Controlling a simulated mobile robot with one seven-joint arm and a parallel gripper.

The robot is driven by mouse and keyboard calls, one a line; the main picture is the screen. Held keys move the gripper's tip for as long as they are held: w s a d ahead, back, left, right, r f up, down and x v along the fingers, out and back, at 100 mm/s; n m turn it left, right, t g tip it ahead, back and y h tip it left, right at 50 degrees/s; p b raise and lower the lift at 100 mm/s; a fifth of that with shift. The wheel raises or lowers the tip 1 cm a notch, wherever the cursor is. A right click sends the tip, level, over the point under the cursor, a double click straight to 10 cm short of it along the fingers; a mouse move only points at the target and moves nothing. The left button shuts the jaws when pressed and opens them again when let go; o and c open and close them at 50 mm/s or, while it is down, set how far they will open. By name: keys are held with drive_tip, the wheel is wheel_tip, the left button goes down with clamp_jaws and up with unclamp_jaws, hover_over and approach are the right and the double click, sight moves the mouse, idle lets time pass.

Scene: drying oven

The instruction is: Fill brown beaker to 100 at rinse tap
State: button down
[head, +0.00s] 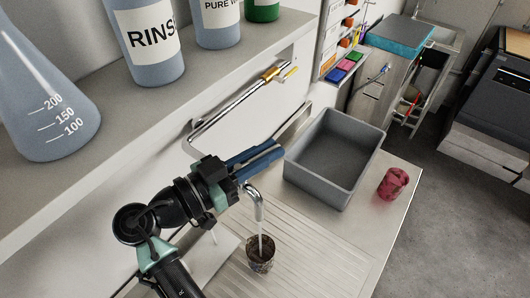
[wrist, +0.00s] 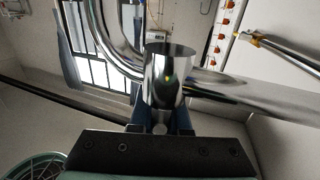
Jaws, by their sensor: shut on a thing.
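The brown beaker (head: 261,262) stands upright on the ribbed drainboard, directly under the chrome rinse tap (head: 257,201). A thin pale stream runs from the spout down into the beaker. The fill level and any marks on it are too small to read. My gripper (head: 264,158), with blue fingers, is at the tap, above and behind the spout. It is shut on part of the tap, seemingly its handle; the contact itself is largely hidden. In the wrist view a chrome cylinder of the tap (wrist: 168,77) stands in front of the fingers (wrist: 170,122).
A grey basin (head: 335,150) sits right of the tap, with a crumpled red object (head: 394,184) beside it near the counter edge. A shelf (head: 120,165) with a flask (head: 45,110) and a rinse bottle (head: 148,40) runs above left. The drainboard (head: 325,255) is clear right of the beaker.

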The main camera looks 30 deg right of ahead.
drive_tip(key=c, duration=0.9)
unclamp_jaws()
drive_tip(key=a+b, duration=0.1)
drive_tip(key=a, duration=0.3)
drive_tip(key=s+a+b, duration=0.1)
drive_tip(key=a+b, duration=0.1)
drive_tip(key=a, duration=0.2)
drive_tip(key=a+b, duration=0.1)
drive_tip(key=a, duration=0.4)
drive_tip(key=shift+s+b, duration=0.15)
drive_tip(key=shift+b, duration=0.2)
drive_tip(key=shift+d, duration=0.1)
